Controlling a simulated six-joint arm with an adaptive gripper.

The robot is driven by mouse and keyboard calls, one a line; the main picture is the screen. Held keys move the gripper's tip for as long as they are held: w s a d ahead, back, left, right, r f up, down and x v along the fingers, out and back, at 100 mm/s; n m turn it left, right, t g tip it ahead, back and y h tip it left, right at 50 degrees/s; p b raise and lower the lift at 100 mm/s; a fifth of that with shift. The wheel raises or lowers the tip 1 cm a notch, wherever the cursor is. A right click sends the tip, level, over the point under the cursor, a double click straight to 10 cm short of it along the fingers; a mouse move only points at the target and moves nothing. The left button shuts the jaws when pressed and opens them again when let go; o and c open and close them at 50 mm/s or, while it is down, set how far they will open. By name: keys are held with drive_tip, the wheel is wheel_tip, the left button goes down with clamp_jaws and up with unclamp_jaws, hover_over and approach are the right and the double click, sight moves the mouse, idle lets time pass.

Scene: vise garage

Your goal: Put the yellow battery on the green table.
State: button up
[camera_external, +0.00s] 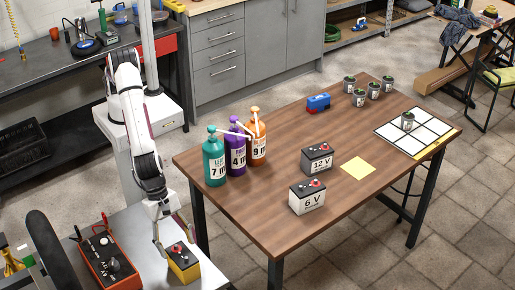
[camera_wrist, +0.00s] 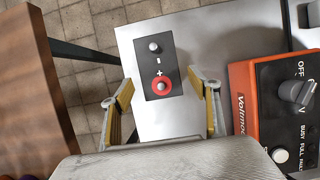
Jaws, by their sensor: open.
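The yellow battery (camera_external: 184,266), with a black top and a red terminal, stands on a grey metal surface (camera_external: 216,281) beside the orange device. In the wrist view only its dark top (camera_wrist: 158,66) shows, with a minus and a red plus terminal. My gripper (camera_external: 174,241) is open and points down above the battery. In the wrist view its fingers (camera_wrist: 162,90) lie to either side of the battery's near end, apart from it. No table with a green top is visible; the large table (camera_external: 262,205) is brown wood.
An orange voltmeter box (camera_external: 108,264) stands close left of the battery and on the right in the wrist view (camera_wrist: 262,95). The wooden table holds bottles (camera_external: 237,148), a 12 V battery (camera_external: 317,160), a 6 V battery (camera_external: 307,198) and a yellow square (camera_external: 358,169). Its front centre is clear.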

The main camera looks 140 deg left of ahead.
drive_tip(key=shift+v, duration=2.45)
drive_tip(key=shift+s+a+r, duration=0.2)
drive_tip(key=shift+r, duration=0.25)
drive_tip(key=s+a+r+n, duration=0.6)
drive_tip(key=s+r+n, duration=0.3)
drive_tip(key=r, duration=0.2)
drive_tip(key=s+a+r+n, duration=0.6)
drive_tip(key=s+r+n, duration=0.3)
drive_tip(key=r, duration=0.1)
drive_tip(key=s+a+n, duration=0.2)
drive_tip(key=s+n, duration=0.7)
drive_tip(key=s, duration=0.4)
drive_tip(key=s+a+r+n+t, duration=0.1)
drive_tip(key=s+a+n, duration=0.2)
drive_tip(key=s+n, duration=0.6)
drive_tip(key=s, duration=0.3)
drive_tip(key=shift+s, duration=0.4)
